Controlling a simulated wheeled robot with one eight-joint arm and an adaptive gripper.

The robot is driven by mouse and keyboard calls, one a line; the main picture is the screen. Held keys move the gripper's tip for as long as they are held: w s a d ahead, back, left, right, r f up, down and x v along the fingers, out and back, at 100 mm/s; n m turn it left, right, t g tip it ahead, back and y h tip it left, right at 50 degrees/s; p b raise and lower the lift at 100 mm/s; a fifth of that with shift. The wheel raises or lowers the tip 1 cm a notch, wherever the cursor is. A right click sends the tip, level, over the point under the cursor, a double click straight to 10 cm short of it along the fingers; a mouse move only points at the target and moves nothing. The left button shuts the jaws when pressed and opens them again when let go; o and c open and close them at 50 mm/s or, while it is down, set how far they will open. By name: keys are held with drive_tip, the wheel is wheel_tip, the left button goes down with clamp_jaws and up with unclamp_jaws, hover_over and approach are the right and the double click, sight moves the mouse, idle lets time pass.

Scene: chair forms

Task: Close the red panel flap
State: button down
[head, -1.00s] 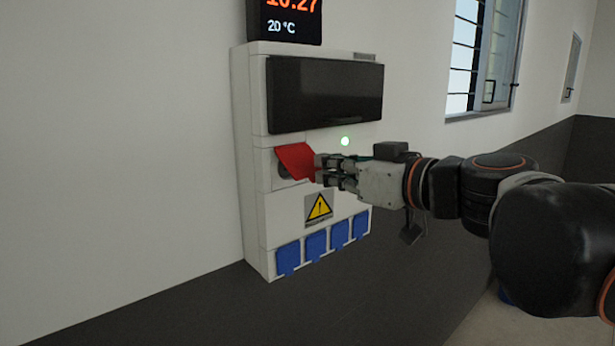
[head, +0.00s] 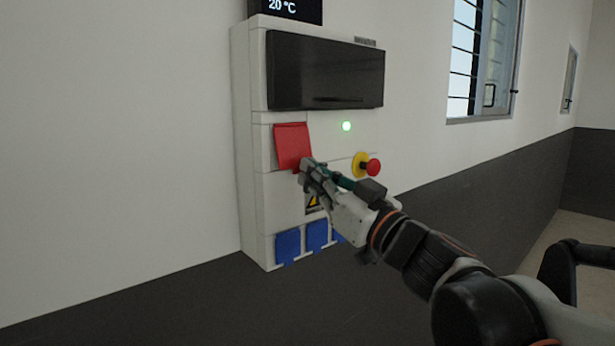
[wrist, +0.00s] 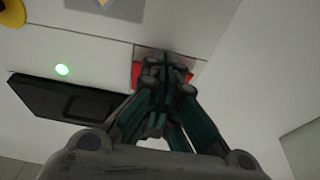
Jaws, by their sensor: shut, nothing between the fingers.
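The red panel flap (head: 292,146) is on the left side of the white wall panel (head: 241,150), below its dark cover. It hangs down and looks nearly flat against the panel; I cannot tell if it is fully closed. My gripper (head: 305,168) is shut and empty, with its fingertips at the flap's lower right edge, seemingly touching it. In the wrist view my shut fingers (wrist: 166,72) cover most of the flap, and only red slivers (wrist: 135,72) show beside them.
A dark cover (head: 325,72) is above the flap. A green light (head: 346,126) and a red button on a yellow base (head: 373,167) are to its right. Blue socket covers (head: 288,246) line the bottom. My arm partly hides a warning sign (head: 311,203).

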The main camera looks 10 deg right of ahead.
drive_tip(key=shift+w+a+f, duration=0.4)
drive_tip(key=shift+w+a, duration=0.05)
drive_tip(key=shift+w, duration=0.15)
idle(0.4)
